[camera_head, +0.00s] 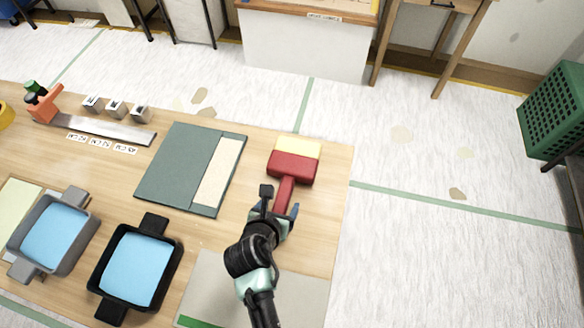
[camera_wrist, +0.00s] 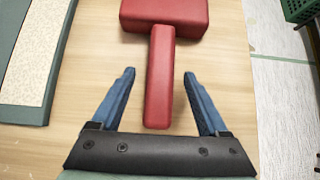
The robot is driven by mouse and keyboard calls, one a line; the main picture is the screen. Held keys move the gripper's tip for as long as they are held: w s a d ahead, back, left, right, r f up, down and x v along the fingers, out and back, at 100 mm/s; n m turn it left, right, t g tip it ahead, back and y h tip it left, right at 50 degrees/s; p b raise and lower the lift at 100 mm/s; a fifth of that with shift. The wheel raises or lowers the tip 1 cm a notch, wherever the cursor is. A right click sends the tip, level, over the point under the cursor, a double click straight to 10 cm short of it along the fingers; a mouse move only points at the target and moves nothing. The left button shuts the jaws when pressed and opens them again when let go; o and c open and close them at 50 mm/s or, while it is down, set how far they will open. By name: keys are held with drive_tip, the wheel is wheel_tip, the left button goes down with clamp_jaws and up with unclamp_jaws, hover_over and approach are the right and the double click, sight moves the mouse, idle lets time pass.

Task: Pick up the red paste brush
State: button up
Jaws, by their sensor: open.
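The red paste brush (camera_head: 292,168) lies on the wooden table near its right edge. Its pale yellow bristle end points away from me and its handle points toward me. In the wrist view the red handle (camera_wrist: 160,80) runs down between the two blue fingers of my gripper (camera_wrist: 158,75). The fingers are open, with a gap on each side of the handle, and do not touch it. In the head view my gripper (camera_head: 280,204) is at the handle's near end and hides part of it.
A green board with a cream strip (camera_head: 165,165) lies left of the brush. Two trays with blue contents, one grey (camera_head: 83,250) and one black (camera_head: 172,275), stand at the front left. A grey sheet with a green strip (camera_head: 305,295) lies under my arm. A green crate (camera_head: 553,115) is off the table, at right.

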drive_tip(key=shift+w+d+f, duration=0.1)
drive_tip(key=shift+w+f, duration=0.2)
clamp_jaws()
drive_tip(key=shift+r, duration=0.1)
wheel_tip(320, 180, up, 10)
drive_tip(key=shift+p, duration=0.9)
